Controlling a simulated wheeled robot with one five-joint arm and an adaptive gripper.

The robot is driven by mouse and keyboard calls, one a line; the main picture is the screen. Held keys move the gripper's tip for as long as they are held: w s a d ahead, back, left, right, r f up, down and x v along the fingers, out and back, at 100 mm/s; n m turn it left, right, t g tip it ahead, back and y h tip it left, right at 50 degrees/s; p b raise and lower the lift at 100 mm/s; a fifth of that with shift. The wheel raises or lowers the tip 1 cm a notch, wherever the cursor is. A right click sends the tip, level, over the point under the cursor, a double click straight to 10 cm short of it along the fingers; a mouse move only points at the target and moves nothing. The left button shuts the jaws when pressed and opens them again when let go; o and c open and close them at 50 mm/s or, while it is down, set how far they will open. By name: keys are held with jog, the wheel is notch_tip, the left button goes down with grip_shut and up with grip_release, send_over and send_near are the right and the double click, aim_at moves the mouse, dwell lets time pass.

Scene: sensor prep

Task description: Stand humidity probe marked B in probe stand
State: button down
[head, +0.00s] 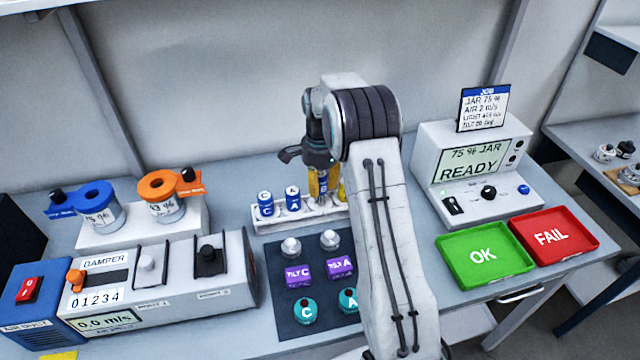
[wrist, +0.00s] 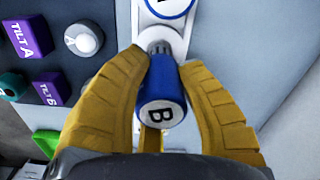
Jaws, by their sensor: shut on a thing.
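The humidity probe marked B (wrist: 162,100) is a blue cylinder with a white cap and a grey end. My gripper (wrist: 158,75) is shut on it, with one yellow finger on each side. In the wrist view its grey end is over the white probe stand (wrist: 178,42); I cannot tell whether it is inside a hole. In the head view my gripper (head: 322,180) is at the stand (head: 275,226), right of blue probes C (head: 265,204) and A (head: 293,199). My arm hides the stand's right part.
A dark mat (head: 283,325) with knobs, purple tilt blocks and teal pieces lies in front of the stand. The damper unit (head: 160,285) is left. The green OK tray (head: 483,256), red FAIL tray (head: 553,237) and READY console (head: 470,165) are right.

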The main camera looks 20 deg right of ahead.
aim_at(320, 195)
jog(key=shift+f+b, duration=1.3)
jog(key=shift+f, duration=0.7)
dwell(4.2)
jog(key=c, duration=0.5)
grip_release()
jog(key=shift+c, duration=0.2)
dwell(0.4)
